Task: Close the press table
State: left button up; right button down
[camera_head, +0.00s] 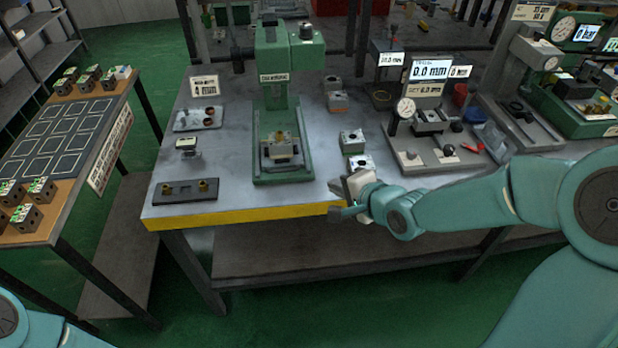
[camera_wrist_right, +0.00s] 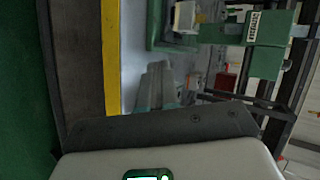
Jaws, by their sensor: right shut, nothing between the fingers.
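The press table (camera_head: 225,165) is a grey worktop with a yellow front edge. A green press (camera_head: 275,90) stands on it, its ram head above a valve block (camera_head: 278,147) in a fixture on the base. My right gripper (camera_head: 340,198) is shut and empty at the table's front edge, right of the press base. In the right wrist view its fingers (camera_wrist_right: 155,85) are together, with the green press (camera_wrist_right: 255,40) beyond them, turned sideways. Of my left arm only a part shows at the bottom left corner; its gripper is out of view.
Two valve blocks (camera_head: 352,141) stand near my right gripper. A dark plate (camera_head: 186,190) with brass fittings lies at the table's front left. A gauge station (camera_head: 430,130) stands on the right. A side table (camera_head: 60,140) with marked squares and several blocks is at the left.

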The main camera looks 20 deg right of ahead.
pick_arm(q)
jog(key=shift+w+a+r+p, duration=0.15)
jog(key=shift+w+r+p, duration=0.1)
jog(key=shift+r+p, duration=0.25)
pick_arm(e)
jog(key=x, duration=0.9)
jog(key=r+x, duration=0.1)
jog(key=x, duration=0.4)
jog(key=shift+w+a, duration=0.2)
jog(key=shift+a, duration=0.05)
jog(key=shift+f, duration=0.1)
